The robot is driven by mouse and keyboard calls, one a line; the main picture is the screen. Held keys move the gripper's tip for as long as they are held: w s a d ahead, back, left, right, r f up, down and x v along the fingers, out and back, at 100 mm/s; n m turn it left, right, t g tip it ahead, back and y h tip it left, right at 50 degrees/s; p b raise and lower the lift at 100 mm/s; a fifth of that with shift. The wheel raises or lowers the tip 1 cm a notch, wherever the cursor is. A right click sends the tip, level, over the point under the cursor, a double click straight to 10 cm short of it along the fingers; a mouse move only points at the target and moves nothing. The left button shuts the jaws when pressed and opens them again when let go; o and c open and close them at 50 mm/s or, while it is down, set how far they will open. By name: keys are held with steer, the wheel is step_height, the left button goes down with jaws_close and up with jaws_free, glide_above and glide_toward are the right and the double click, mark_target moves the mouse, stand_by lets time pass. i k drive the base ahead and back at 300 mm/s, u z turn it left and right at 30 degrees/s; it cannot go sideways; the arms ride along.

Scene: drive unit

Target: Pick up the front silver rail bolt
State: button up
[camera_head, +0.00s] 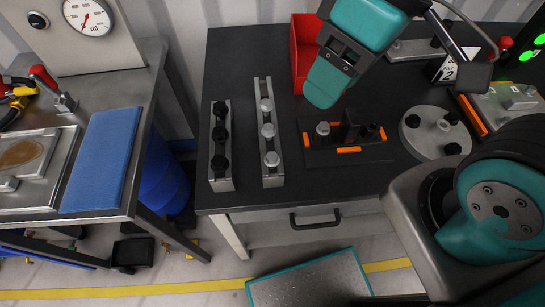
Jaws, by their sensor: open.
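The front silver rail bolt (271,158) stands upright at the near end of a narrow grey rail (274,181) on the dark bench. A middle silver bolt (268,130) and a rear silver bolt (266,104) stand behind it on the same rail. All of the front bolt's top shows, and nothing touches it. Part of my teal and dark arm hangs over the back of the bench, up and to the right of the rail. I cannot make out any gripper jaws in this view.
Left of the rail is a parallel rail with black bolts (220,135). To the right are a dark fixture with orange clamps (349,150) and a round grey plate (425,140). A red bin (304,45) stands behind. The bench's front edge is clear.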

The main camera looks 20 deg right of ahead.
mark_target(271, 159)
steer(key=z, duration=1.3)
steer(key=k, duration=1.1)
steer(key=u, duration=1.35)
steer(key=i, duration=0.5)
steer(key=u, duration=0.1)
